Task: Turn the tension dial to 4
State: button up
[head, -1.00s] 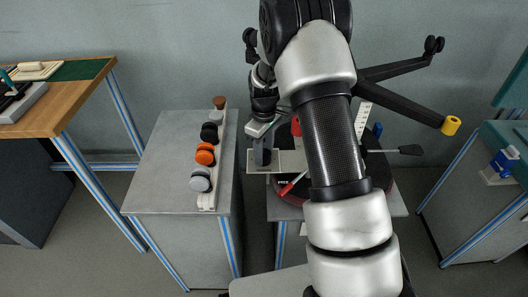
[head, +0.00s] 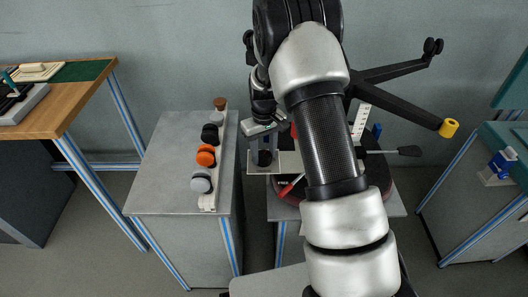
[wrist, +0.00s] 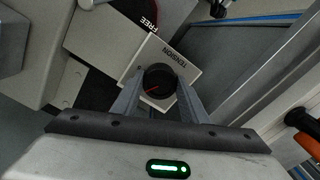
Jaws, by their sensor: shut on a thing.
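The tension dial (wrist: 158,80) is a round black knob with a red pointer line, mounted on a pale plate (wrist: 181,62) lettered TENSION. In the wrist view the pointer slants toward the lower left; I cannot read any scale numbers. My gripper (wrist: 158,96) has its two grey fingers on either side of the dial, shut on it. In the head view my gripper (head: 264,146) is over the pale plate at the left of the chair fixture, and the dark dial (head: 264,158) shows at the fingertips.
A plate lettered FREE (wrist: 130,30) lies beside the dial plate, with a red lever (head: 291,185) in the head view. A grey cabinet (head: 165,180) with a rack of coloured knobs (head: 206,156) stands left. Black chair-base legs (head: 395,70) extend right behind my arm.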

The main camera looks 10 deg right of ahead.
aim_at(264, 155)
jog(key=shift+m, duration=1.1)
jog(key=o, duration=1.1)
jog(key=shift+r, duration=0.1)
notch_tip(264, 155, up, 17)
jog(key=p, duration=0.3)
jog(key=shift+r, duration=0.15)
